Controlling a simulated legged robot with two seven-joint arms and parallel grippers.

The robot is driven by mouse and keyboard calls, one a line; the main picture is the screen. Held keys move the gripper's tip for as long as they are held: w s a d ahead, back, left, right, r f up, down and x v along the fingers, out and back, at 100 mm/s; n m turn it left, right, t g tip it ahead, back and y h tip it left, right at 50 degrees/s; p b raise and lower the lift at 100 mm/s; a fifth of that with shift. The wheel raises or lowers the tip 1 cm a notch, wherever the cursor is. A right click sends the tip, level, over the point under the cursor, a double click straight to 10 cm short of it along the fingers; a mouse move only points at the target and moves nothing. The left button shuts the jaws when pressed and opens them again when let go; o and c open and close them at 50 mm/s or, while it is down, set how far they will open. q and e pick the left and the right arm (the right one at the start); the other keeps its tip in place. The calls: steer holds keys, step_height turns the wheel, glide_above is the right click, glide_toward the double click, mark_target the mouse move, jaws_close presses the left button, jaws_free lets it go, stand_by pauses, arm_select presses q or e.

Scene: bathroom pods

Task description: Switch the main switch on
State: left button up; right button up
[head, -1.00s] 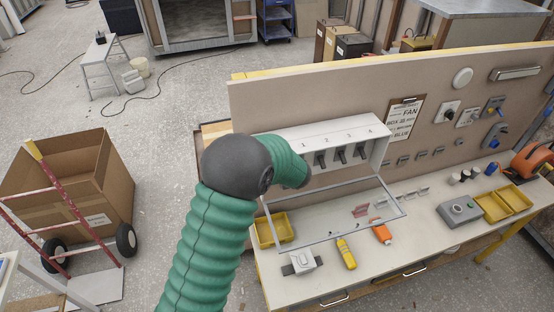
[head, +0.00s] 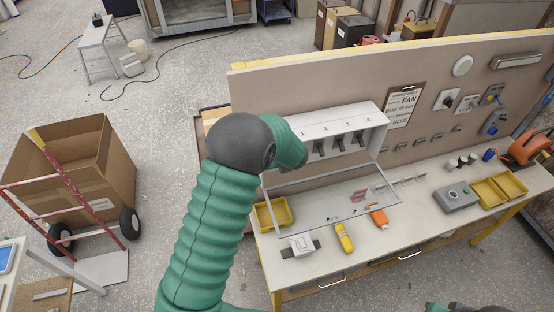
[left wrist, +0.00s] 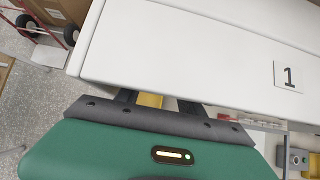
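A white breaker box (head: 352,123) with numbers 1 to 4 is mounted on the beige board, and its clear-framed cover (head: 345,222) hangs open. Black switch levers (head: 338,145) show beneath the numbers. The box's left end is hidden by my left arm, and I cannot make out a main switch. My left gripper (left wrist: 157,101) is at the box's left part. In the left wrist view, its two dark fingers stand apart below the white box face (left wrist: 190,60), left of the label 1 (left wrist: 288,76). Their tips are hidden behind the box edge.
The workbench holds yellow trays (head: 283,212), a yellow tool (head: 344,238), an orange tool (head: 379,216) and a grey control box (head: 457,198). A notice (head: 403,104) and other switches hang on the board. A cardboard box (head: 75,170) on a hand truck stands at left.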

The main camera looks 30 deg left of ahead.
arm_select(q)
steer(key=b+v, duration=0.3)
steer(key=v, duration=1.3)
steer(key=shift+s+d+r, duration=0.15)
steer(key=shift+d+r, duration=0.1)
steer(key=shift+r, duration=0.05)
steer(key=shift+a, duration=0.15)
steer(key=s+d+f+n+g+h, duration=0.1)
steer(key=s+d+f+n+h, duration=0.35)
steer(key=s+n, duration=0.65)
steer(key=s+d+f+n+g+h, duration=0.15)
steer(key=s+d+f+n, duration=0.45)
steer(key=n, duration=0.9)
step_height(320, 180, down, 26)
steer(key=s+a+b, duration=0.1)
steer(key=b, duration=2.3)
steer(key=shift+a+r, duration=0.15)
steer(key=shift+r, duration=0.05)
steer(key=shift+c, duration=0.2)
